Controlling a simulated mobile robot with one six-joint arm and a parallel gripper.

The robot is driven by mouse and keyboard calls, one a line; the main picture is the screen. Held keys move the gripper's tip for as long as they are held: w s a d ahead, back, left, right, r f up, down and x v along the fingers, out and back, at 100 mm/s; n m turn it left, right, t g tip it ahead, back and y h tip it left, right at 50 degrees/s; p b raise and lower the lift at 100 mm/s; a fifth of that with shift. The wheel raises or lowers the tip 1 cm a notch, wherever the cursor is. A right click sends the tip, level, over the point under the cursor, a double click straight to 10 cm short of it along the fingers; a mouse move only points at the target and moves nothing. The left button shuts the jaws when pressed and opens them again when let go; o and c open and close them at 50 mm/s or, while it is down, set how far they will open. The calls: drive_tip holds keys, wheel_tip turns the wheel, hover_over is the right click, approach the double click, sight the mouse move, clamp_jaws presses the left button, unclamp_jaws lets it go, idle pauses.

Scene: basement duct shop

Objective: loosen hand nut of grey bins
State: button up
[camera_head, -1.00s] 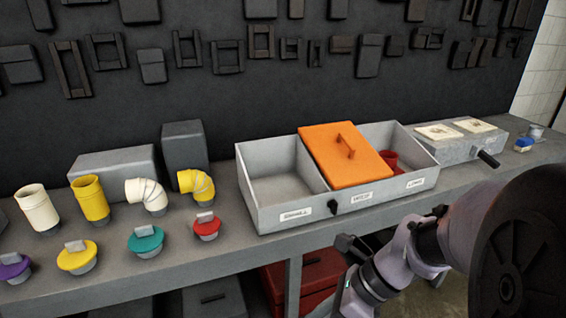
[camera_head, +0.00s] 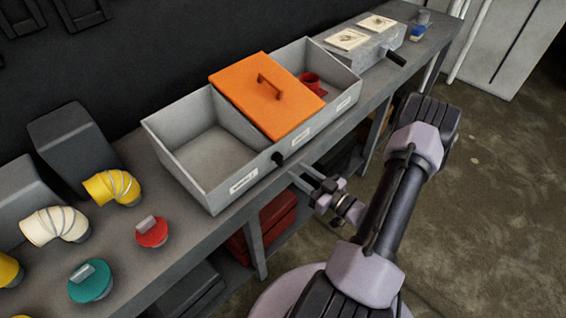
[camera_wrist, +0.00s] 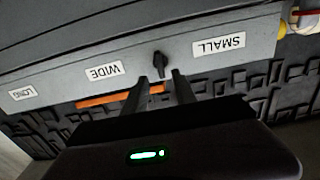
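The grey bins (camera_head: 226,192) stand on the bench as a row of compartments with white labels on the front. An orange lid (camera_head: 265,93) with a handle lies over the middle compartment. The black hand nut (camera_head: 278,158) sticks out from the front wall, near the left and middle compartments. In the wrist view the bins appear upside down, with the hand nut (camera_wrist: 160,63) between the WIDE and SMALL labels. My gripper (camera_head: 299,173) is open and empty in front of the nut. In the wrist view its fingertips (camera_wrist: 160,77) lie on either side of the nut's line, apparently short of it.
A red part (camera_head: 310,81) sits in the right compartment. A grey block with a black handle (camera_head: 368,47) stands further right. Red (camera_head: 152,232) and teal (camera_head: 91,281) caps and yellow (camera_head: 113,187) and cream (camera_head: 55,225) elbows are on the left. Open floor (camera_head: 480,190) lies right.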

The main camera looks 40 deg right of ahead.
sight(283, 161)
drive_tip(key=w, duration=0.6)
drive_tip(key=shift+w+a+b, duration=0.3)
drive_tip(key=shift+b, duration=0.1)
clamp_jaws()
